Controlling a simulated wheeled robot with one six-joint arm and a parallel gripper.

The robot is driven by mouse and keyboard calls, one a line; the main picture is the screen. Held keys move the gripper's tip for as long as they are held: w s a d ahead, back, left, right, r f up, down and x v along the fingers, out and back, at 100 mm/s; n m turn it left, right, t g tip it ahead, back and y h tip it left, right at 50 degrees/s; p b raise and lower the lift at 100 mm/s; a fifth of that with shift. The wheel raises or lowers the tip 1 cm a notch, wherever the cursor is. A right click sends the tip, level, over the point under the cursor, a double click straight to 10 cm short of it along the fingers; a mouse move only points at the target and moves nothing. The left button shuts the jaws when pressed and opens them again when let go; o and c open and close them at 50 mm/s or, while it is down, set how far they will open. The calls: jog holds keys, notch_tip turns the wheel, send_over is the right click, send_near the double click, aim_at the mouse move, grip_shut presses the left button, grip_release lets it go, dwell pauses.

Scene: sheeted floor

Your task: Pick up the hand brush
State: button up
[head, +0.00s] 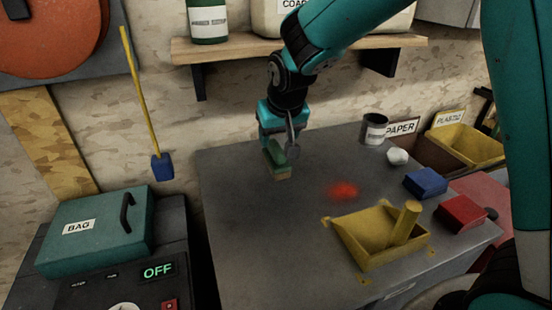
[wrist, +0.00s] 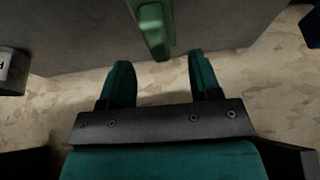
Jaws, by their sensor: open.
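The hand brush (head: 277,157) has a green body with tan bristles and stands on the grey worktop near its back left edge. In the wrist view the green brush (wrist: 153,28) shows at the top, its near end close to the gap between the fingertips. My gripper (head: 280,138) is just above and behind the brush in the head view and hides part of it. In the wrist view my gripper (wrist: 159,62) is open, with one finger on each side of the brush's line and nothing held. Whether a finger touches the brush cannot be told.
A yellow dustpan (head: 362,248), a red glowing patch (head: 342,190), a blue block (head: 425,182), a red block (head: 461,213), white crumpled paper (head: 397,156) and a grey can (head: 374,131) are right of the brush. A wooden shelf (head: 235,51) hangs above. The front left worktop is clear.

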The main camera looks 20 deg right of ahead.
aim_at(276, 147)
jog(key=x, duration=0.5)
jog(key=shift+d+p, duration=0.15)
jog(key=shift+p, duration=0.15)
jog(key=c, duration=1.1)
jog(key=shift+o, duration=0.2)
jog(key=shift+s+r, duration=0.15)
jog(key=shift+r, duration=0.25)
jog(key=r, duration=0.4)
jog(key=s+r+b, duration=0.1)
jog(key=r, duration=0.1)
jog(key=shift+r, duration=0.1)
jog(key=s+b, duration=0.2)
jog(key=s, duration=1.6)
jog(key=shift+s, duration=0.35)
